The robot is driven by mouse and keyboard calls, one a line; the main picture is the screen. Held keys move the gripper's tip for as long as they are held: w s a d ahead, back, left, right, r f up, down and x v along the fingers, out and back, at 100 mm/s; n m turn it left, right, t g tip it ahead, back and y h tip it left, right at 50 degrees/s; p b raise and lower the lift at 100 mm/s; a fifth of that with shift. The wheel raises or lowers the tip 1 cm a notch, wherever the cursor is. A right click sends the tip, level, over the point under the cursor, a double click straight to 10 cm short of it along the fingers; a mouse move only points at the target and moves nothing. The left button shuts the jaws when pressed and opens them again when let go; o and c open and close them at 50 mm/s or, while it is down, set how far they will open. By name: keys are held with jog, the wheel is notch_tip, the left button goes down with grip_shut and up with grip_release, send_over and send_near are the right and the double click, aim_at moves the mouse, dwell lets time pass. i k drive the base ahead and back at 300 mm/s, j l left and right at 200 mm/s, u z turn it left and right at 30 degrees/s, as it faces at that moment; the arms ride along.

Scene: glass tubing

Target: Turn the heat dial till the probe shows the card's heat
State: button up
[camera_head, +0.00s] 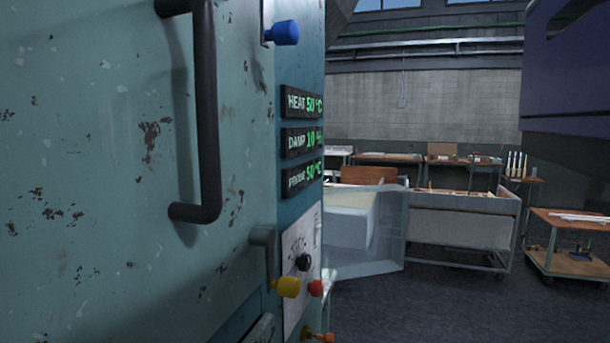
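A teal cabinet's side panel carries three lit displays. The top one is the heat display (302,103), reading about 50 °C. Below it are a damp display (302,142), about 10 %, and the probe display (303,178), which seems to read 50 °C. All are seen at a steep slant. Lower down, a white plate (301,238) has a small black knob (303,262), a yellow knob (286,287) and a red knob (315,288) at or near it. I cannot tell which is the heat dial. I cannot make out the card. My gripper is not in view.
The worn cabinet door (90,170) with a long black handle (207,120) fills the left. A blue knob (284,32) juts out above, an orange fitting (318,336) below. A purple body (570,80) hangs upper right. Benches (460,240) and a cart (575,222) stand beyond open floor.

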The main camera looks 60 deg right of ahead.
aim_at(303, 262)
jog(key=k+l+z, duration=0.25)
jog(key=z, duration=0.2)
jog(key=k+l+z, duration=0.25)
jog(key=l+z, duration=0.15)
